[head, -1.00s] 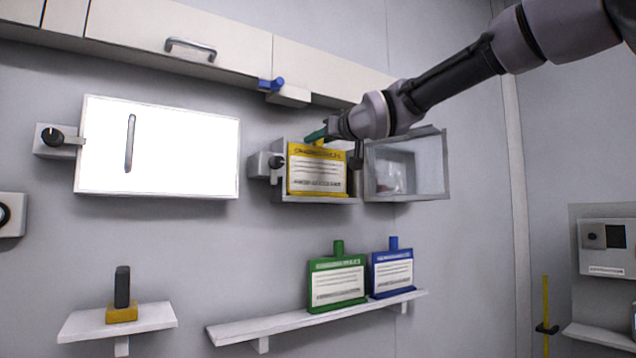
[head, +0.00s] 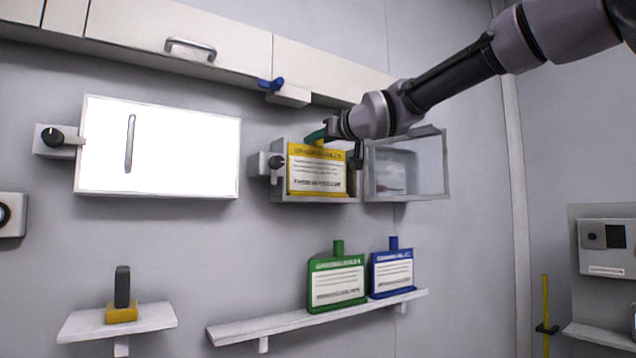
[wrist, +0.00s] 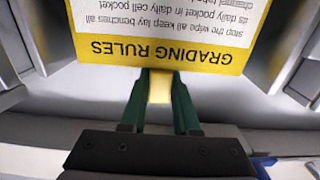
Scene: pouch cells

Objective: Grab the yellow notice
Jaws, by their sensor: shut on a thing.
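The yellow notice (head: 317,170) is a yellow-framed card with a white text panel, standing upright in a grey wall holder (head: 312,199). In the wrist view the notice (wrist: 165,48) appears upside down and reads "GRADING RULES". My gripper (head: 318,137) is at the top of the notice, coming from the right. Its green fingers (wrist: 158,100) are shut on the yellow tab at the notice's top edge. The notice still sits within the holder. The holder's floor behind the card is hidden.
An open glass-fronted box (head: 408,168) adjoins the holder on the right. A knob (head: 276,161) sits at its left. A blue lever (head: 271,85) is above. Green (head: 337,280) and blue (head: 392,271) notices stand on a shelf (head: 320,318) below. A bright white panel (head: 180,150) hangs left.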

